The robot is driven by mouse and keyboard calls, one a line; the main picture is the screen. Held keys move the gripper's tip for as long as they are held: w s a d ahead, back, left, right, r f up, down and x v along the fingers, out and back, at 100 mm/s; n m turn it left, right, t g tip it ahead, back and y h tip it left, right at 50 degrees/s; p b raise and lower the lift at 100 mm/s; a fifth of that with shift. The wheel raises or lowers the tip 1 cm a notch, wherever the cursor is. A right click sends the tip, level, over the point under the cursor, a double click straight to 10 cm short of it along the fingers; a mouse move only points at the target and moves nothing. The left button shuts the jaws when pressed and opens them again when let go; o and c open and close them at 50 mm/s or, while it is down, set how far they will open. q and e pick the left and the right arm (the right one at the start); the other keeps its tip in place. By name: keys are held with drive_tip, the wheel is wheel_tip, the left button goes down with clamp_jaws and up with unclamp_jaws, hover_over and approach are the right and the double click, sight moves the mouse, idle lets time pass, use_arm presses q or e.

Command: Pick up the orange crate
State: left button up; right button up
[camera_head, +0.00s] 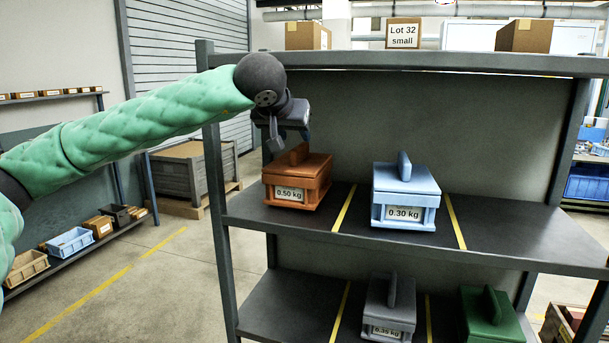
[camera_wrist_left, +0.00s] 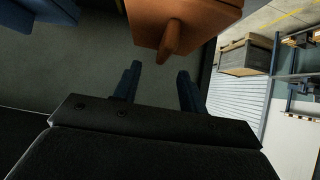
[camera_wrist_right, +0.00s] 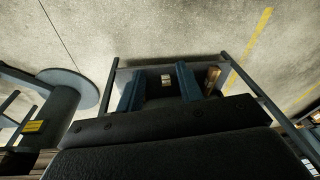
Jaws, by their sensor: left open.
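The orange crate (camera_head: 312,187) stands on the left end of the upper shelf board, with a raised handle on its lid and a 0.50 kg label. My left gripper (camera_head: 290,140) is just above and behind its handle, open and empty. In the left wrist view the orange crate (camera_wrist_left: 200,14) shows upside down at the top, its handle reaching down toward the gap between the fingers (camera_wrist_left: 157,78), outside it. My right gripper (camera_wrist_right: 158,82) shows only in its own wrist view, with fingers apart and nothing held.
A light blue crate (camera_head: 405,183) labelled 0.30 kg stands to the right on the same board (camera_head: 500,228). A grey crate (camera_head: 388,300) and a green crate (camera_head: 490,318) stand on the board below. The shelf's left post (camera_head: 221,220) and top board (camera_head: 440,63) are near my left arm.

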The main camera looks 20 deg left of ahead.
sight(299, 145)
use_arm(q)
drive_tip(key=shift+w+f, duration=0.2)
drive_tip(key=shift+w, duration=0.4)
drive_tip(key=shift+w+f, duration=0.2)
drive_tip(key=shift+w, duration=0.35)
drive_tip(key=shift+w+f+p, duration=0.1)
drive_tip(key=shift+w+p, duration=0.05)
drive_tip(key=shift+p, duration=0.15)
drive_tip(key=shift+f, duration=0.1)
drive_tip(key=shift+w+f, duration=0.2)
drive_tip(key=shift+w+f+p, duration=0.2)
drive_tip(key=shift+w+p, duration=0.15)
drive_tip(key=shift+w+a+f, duration=0.1)
drive_tip(key=shift+w+f, duration=0.05)
drive_tip(key=shift+w, duration=0.05)
drive_tip(key=p+x, duration=0.2)
drive_tip(key=x, duration=0.1)
drive_tip(key=shift+w+a+f, duration=0.15)
drive_tip(key=shift+a+f, duration=0.05)
drive_tip(key=shift+f, duration=0.05)
drive_tip(key=shift+w+f, duration=0.15)
drive_tip(key=shift+f, duration=0.05)
use_arm(e)
wheel_tip(299, 145, down, 16)
drive_tip(key=w, duration=0.2)
drive_tip(key=shift+r, duration=0.2)
